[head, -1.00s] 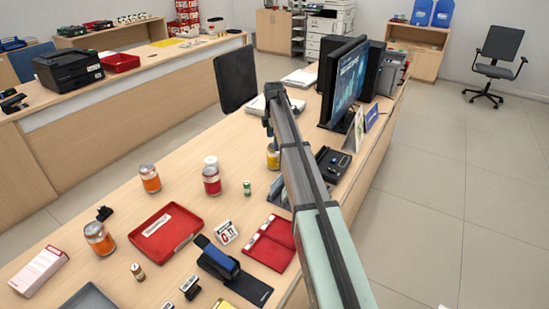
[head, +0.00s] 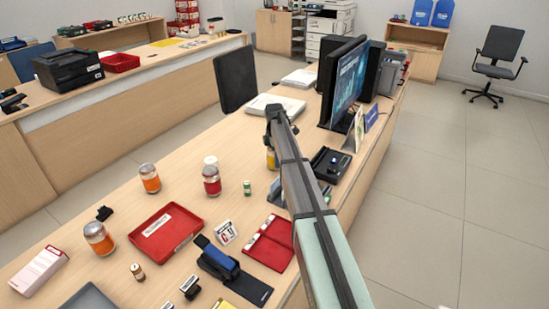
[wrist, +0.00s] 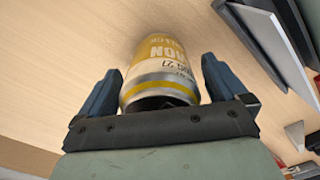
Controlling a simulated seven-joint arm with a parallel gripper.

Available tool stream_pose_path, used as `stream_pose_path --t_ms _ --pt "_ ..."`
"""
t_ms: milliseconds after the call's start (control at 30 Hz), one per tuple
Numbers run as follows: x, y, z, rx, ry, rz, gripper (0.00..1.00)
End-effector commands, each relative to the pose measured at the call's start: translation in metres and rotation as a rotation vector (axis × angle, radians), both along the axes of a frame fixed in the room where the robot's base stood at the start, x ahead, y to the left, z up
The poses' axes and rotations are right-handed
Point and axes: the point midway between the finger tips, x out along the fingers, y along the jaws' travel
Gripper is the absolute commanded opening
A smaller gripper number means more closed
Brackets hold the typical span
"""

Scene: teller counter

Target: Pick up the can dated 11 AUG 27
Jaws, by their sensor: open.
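A yellow can (wrist: 160,75) with a silver rim stands between the two fingers of my gripper (wrist: 160,70) in the wrist view. The fingers are open, one on each side, with a gap visible at least on the right. Part of its print shows, but I cannot read the date surely. In the head view the yellow can (head: 270,160) is mostly hidden behind my arm, and my gripper is not clearly seen. Two orange cans (head: 150,178) (head: 98,238) and a red can (head: 212,181) stand on the counter; their dates are too small to read.
A small green cylinder (head: 247,188) stands left of my arm.

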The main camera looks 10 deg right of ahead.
Motion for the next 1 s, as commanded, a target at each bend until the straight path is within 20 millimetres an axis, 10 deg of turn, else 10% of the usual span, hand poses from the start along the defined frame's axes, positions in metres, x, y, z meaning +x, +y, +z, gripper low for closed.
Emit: stream_pose_path --t_ms 833,1000 --pt "0.0 0.0 0.0006 0.0 0.0 0.0 0.25" --pt "0.0001 0.0 0.0011 0.0 0.0 0.0 0.25"
